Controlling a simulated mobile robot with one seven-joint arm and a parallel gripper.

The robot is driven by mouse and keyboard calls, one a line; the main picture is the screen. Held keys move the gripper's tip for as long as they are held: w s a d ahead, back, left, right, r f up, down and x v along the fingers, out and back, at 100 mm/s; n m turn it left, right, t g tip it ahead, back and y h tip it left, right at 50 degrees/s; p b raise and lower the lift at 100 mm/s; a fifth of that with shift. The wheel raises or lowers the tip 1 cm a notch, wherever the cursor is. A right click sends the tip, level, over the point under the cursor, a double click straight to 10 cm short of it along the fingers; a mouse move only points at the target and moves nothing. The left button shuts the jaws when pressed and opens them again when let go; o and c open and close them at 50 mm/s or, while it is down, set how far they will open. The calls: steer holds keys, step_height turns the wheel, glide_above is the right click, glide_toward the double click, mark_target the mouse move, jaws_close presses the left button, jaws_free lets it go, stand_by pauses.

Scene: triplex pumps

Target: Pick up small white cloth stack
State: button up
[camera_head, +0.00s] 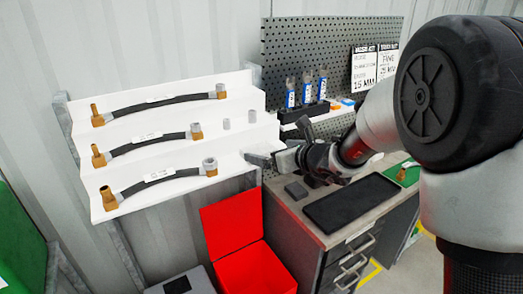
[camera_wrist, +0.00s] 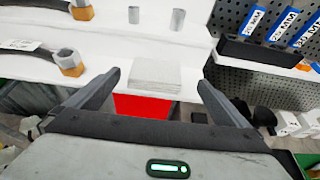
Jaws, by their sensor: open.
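The small white cloth stack (camera_wrist: 155,73) is a flat, pale square at the front edge of a white shelf in the wrist view. My gripper (camera_wrist: 158,82) is open, with its two dark fingers apart on the left and right of the stack in the picture. Nothing is held between them. Whether the fingers are level with the stack I cannot tell. In the head view my gripper (camera_head: 262,158) is at the right end of the lowest white shelf, and I cannot make out the stack there.
The stepped white shelf (camera_head: 150,137) holds several dark hoses with brass ends and two small grey cylinders. A red open bin (camera_head: 233,222) stands below. A rack of blue-labelled bottles (camera_head: 305,108) is behind my gripper. A workbench with a black mat (camera_head: 352,203) lies to the right.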

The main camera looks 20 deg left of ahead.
mark_target(260, 151)
steer(key=shift+s+p+x, duration=0.15)
steer(key=shift+p+x, duration=0.2)
steer(key=shift+x, duration=1)
steer(key=shift+s+p+x, duration=0.15)
steer(key=shift+p+x, duration=0.15)
steer(key=shift+x, duration=1.1)
steer(key=shift+a+f, duration=0.15)
steer(key=c, duration=1.2)
